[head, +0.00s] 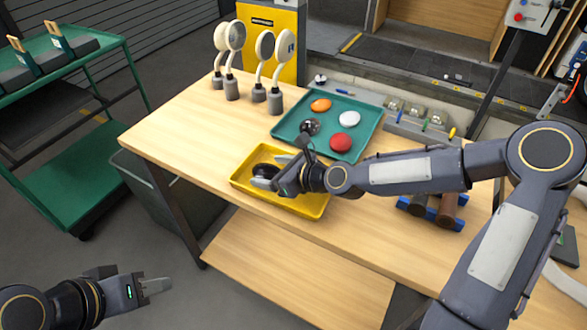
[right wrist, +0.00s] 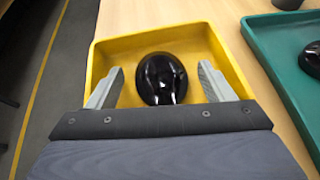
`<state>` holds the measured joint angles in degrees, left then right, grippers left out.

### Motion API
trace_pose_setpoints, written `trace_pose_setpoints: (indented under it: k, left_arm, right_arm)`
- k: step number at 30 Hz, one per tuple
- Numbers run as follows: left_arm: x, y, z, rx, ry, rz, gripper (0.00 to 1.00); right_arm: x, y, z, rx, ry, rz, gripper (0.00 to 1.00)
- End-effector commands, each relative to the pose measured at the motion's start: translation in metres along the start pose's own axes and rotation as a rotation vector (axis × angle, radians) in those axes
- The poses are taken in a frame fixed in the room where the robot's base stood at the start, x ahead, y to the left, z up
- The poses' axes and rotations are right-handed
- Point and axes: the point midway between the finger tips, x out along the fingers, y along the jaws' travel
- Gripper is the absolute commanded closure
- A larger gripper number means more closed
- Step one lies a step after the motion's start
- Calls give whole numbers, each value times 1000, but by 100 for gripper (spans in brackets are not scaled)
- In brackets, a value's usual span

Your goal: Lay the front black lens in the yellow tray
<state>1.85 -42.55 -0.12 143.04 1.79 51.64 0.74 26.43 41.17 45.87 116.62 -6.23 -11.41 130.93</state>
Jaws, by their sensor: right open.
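A glossy black lens (right wrist: 162,78) lies in the yellow tray (right wrist: 107,53), between the spread fingers of my right gripper (right wrist: 161,86), with a gap on each side. In the head view this lens (head: 264,170) shows at the tray's left part, partly covered by my right gripper (head: 272,172), which is open. The yellow tray (head: 313,207) sits at the table's front edge. Another black lens (head: 310,126) lies in the green tray behind, and its edge also shows in the right wrist view (right wrist: 312,58). My left gripper (head: 153,287) is low at the left, away from the table; its opening is unclear.
The green tray (head: 372,122) also holds an orange (head: 320,105), a white (head: 349,119) and a red (head: 344,143) lens. Several round-headed stands (head: 231,88) stand at the table's back left. The table's left part is clear.

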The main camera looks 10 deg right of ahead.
Motion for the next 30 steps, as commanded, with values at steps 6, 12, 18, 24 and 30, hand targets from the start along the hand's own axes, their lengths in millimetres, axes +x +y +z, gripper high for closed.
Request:
trace_pose_setpoints:
  k: [6, 12, 18, 24, 30]
  left_arm:
    - [1, 0, 0, 0, 0, 0, 64]
    - [-3, 1, -2, 0, 0, 0, 64]
    - [-8, 4, -4, 0, 0, 0, 64]
    - [-11, 5, -6, 0, 0, 0, 64]
    - [-11, 5, -6, 0, 0, 0, 64]
  right_arm:
    - [-45, -3, 2, 1, -6, -10, 25]
    - [-80, -2, 3, 0, -7, -9, 25]
    - [-106, -2, 4, 0, -8, -7, 25]
    - [-118, -1, 4, -4, -9, -5, 25]
    - [-120, 0, 4, -5, -10, -4, 25]
